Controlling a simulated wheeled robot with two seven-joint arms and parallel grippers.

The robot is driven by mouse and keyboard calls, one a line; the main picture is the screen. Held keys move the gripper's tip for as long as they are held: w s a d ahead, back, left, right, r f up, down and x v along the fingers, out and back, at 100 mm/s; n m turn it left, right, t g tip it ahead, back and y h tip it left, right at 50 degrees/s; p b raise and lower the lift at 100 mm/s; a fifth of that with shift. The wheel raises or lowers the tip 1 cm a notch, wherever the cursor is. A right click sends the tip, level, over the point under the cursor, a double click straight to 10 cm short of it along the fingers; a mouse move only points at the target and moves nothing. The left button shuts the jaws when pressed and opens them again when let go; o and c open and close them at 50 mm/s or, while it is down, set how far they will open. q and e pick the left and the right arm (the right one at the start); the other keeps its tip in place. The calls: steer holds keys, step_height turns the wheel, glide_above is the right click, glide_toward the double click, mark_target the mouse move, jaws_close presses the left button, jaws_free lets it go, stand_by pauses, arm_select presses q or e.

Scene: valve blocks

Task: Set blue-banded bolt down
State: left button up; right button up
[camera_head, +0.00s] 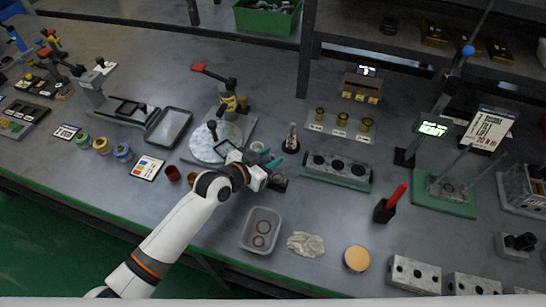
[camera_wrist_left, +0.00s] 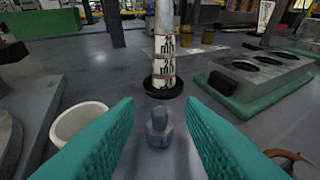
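My left gripper (camera_head: 269,158) is over the table near the middle of the head view. In the left wrist view its two teal fingers (camera_wrist_left: 160,135) are spread wide. A small grey bolt (camera_wrist_left: 158,127) with a hex-shaped top stands in the gap between them, apart from both fingers. I cannot make out a blue band on it. I cannot pick out the bolt in the head view, where the gripper covers that spot. My right gripper is not in view.
A printed white post on a dark round base (camera_wrist_left: 163,85) stands just beyond the bolt. A white cup (camera_wrist_left: 78,122) is left of it. A grey block with round holes on a green base (camera_head: 337,169) is to the right. A grey bin (camera_head: 244,243) with rings is nearer.

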arm_select(q)
steer(key=shift+w, duration=0.1)
steer(key=shift+f, duration=0.1)
jaws_close()
